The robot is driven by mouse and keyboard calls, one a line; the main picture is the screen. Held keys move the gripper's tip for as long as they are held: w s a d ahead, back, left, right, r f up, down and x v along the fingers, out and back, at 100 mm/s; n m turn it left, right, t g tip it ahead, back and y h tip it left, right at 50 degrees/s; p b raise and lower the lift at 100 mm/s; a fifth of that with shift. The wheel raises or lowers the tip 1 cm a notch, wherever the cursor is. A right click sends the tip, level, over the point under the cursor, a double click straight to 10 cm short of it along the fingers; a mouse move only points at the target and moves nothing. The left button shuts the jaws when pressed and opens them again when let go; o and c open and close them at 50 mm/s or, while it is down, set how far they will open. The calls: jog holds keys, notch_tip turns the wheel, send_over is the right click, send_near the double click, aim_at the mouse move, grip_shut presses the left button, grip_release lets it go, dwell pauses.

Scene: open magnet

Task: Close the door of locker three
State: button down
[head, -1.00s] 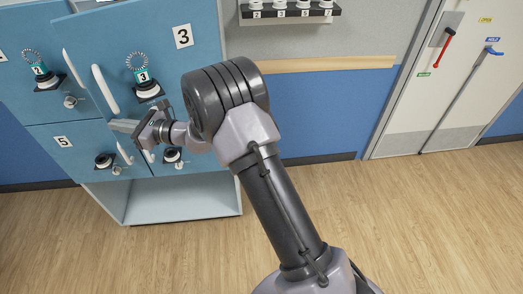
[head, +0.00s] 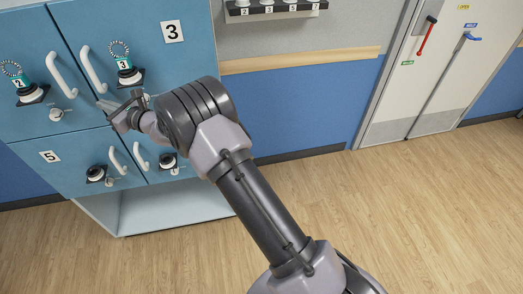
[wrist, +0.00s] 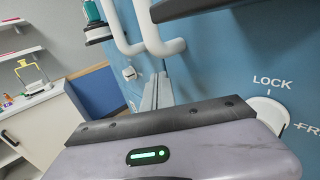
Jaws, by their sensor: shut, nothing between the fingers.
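The door of locker three (head: 190,62) is blue, with a "3" label (head: 171,31) and a white handle (head: 93,67) near its left edge. It looks about flush with the neighbouring doors; a small gap cannot be ruled out. A key with a green "3" tag (head: 124,64) and a coil stands in a black holder on it. My gripper (head: 103,105) is shut and empty, by the door's lower left part below the handle. In the wrist view my fingers (wrist: 158,92) point along the blue front, left of a white lock knob (wrist: 266,113) marked "LOCK".
Locker two's handle (head: 61,75) and green-tagged key (head: 20,82) are close on the left. Locker five (head: 58,172) and another door with handles and black holders lie below. Open wooden floor (head: 400,220) is at the right.

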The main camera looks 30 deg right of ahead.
jog(key=shift+w+d, duration=0.15)
jog(key=shift+w, duration=0.5)
jog(key=shift+r, duration=0.2)
jog(key=shift+w+r, duration=0.15)
jog(key=shift+r, duration=0.1)
jog(key=shift+d, duration=0.1)
